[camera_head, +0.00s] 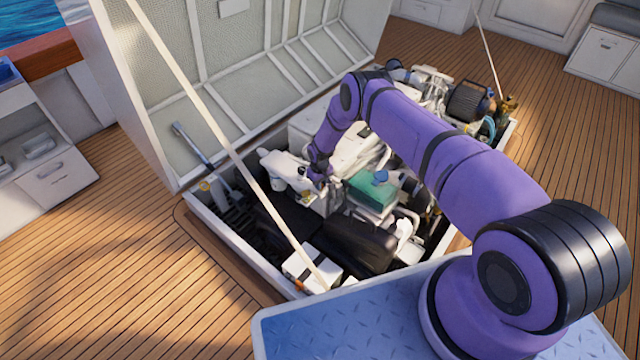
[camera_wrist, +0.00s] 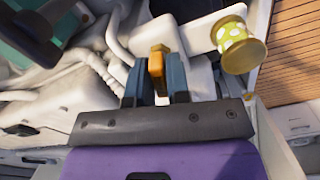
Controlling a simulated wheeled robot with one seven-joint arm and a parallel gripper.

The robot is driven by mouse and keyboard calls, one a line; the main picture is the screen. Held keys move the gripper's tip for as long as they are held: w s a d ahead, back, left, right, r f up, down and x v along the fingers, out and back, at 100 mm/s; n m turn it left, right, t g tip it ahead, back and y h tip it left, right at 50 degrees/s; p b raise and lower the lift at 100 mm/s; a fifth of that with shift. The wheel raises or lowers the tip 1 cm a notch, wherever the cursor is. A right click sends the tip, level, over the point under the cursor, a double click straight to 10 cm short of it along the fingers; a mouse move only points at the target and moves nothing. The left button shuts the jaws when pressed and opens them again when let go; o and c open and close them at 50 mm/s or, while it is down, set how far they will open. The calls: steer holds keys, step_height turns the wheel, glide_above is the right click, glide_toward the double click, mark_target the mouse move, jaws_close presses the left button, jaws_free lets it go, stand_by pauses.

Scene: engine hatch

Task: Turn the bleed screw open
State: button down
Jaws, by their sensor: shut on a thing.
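The bleed screw (camera_wrist: 157,60) appears in the wrist view as a small orange-brass piece in front of a white block. My gripper (camera_wrist: 157,78) has its two dark blue-grey fingers on either side of it, shut on it. The lower end of the screw is hidden between the fingers. In the head view my gripper (camera_head: 319,176) reaches down into the open engine hatch, beside white engine parts. The screw is too small or hidden to make out there.
A brass-rimmed cylinder with a yellow-green dotted body (camera_wrist: 237,45) stands close to the right of the fingers. White hoses (camera_wrist: 112,52) run on the left. A teal-topped box (camera_head: 373,188) lies right of my gripper. A pale strut (camera_head: 215,125) crosses the hatch's left side.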

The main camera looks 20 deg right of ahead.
steer(key=shift+n, duration=1.5)
steer(key=c, duration=1.1)
jaws_free()
step_height(320, 180, up, 11)
steer(key=shift+f, duration=0.1)
